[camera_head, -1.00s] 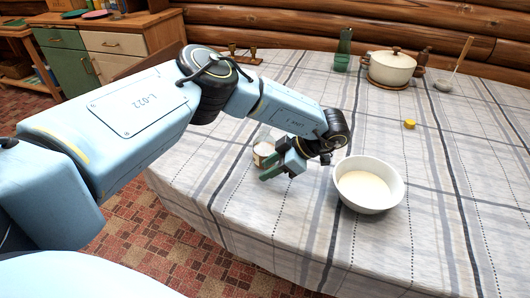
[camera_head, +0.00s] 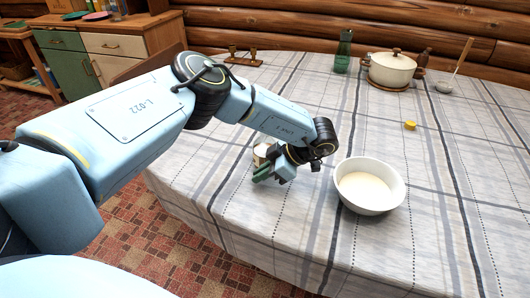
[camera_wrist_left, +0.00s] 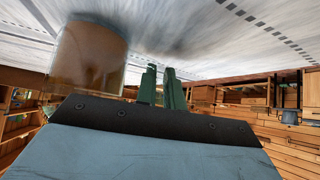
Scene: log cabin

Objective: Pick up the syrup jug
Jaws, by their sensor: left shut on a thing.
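The syrup jug (camera_head: 260,152) is a small pale jug with tan-brown contents, on the near left part of the table. My left gripper (camera_head: 262,173) is right beside it and partly covers it. In the left wrist view the jug (camera_wrist_left: 88,58) appears large and see-through with brown syrup, just left of the green fingers (camera_wrist_left: 163,87). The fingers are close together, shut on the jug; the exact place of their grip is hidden. The jug looks upright and at table level. My right gripper is not in view.
A white bowl (camera_head: 368,196) with pale contents stands close to the right of my left gripper. Farther back are a yellow piece (camera_head: 410,125), a lidded pot (camera_head: 391,73), a green bottle (camera_head: 343,55) and a ladle (camera_head: 444,86). The table's near edge is close to the jug.

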